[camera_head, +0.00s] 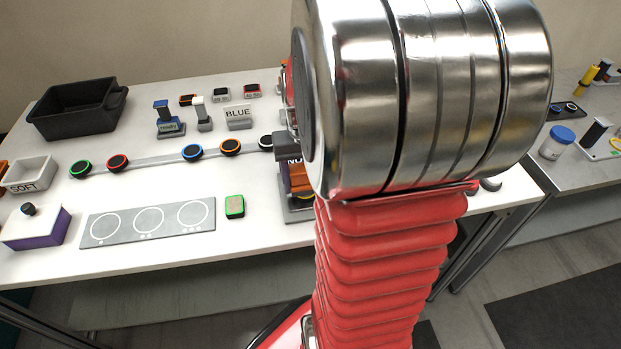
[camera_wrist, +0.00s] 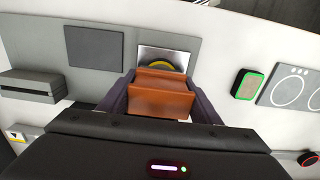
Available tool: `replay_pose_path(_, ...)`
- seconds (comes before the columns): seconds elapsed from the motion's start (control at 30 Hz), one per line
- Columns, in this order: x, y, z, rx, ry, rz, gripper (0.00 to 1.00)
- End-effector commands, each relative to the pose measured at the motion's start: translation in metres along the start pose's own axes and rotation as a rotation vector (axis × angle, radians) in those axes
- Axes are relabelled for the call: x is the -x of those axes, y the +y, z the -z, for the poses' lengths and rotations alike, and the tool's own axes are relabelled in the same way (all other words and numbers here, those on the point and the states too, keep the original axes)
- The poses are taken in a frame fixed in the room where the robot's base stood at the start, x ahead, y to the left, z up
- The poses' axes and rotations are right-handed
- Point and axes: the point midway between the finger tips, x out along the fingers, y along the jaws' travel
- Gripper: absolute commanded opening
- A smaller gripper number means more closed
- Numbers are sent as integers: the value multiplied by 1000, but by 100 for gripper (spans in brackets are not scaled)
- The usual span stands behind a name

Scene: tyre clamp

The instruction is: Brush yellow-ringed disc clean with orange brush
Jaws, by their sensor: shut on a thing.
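My gripper (camera_wrist: 160,98) is shut on the orange brush (camera_wrist: 160,92), a brown-orange block between its two dark fingers in the wrist view. The yellow-ringed disc (camera_wrist: 160,65) lies just beyond the brush on a shiny metal plate (camera_wrist: 148,52). Only an arc of its yellow ring shows; the brush hides the near part. I cannot tell whether the brush touches the disc. In the head view my arm hides most of this spot; a bit of the orange brush (camera_head: 299,181) shows left of the arm.
A green-rimmed block (camera_head: 234,206) and a grey panel with three circles (camera_head: 148,224) lie to the left. Discs with coloured rings, one blue (camera_head: 193,152), line a strip behind. A black bin (camera_head: 72,115) stands back left.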

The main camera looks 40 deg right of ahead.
Motion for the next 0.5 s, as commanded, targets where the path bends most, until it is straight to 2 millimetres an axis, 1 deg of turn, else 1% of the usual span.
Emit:
replay_pose_path(0.03,-1,-4,-1,2,-3,2,40)
replay_pose_path(0.23,-1,-11,-1,0,-3,3,40)
replay_pose_path(0.5,-1,-13,-1,-1,-3,3,40)
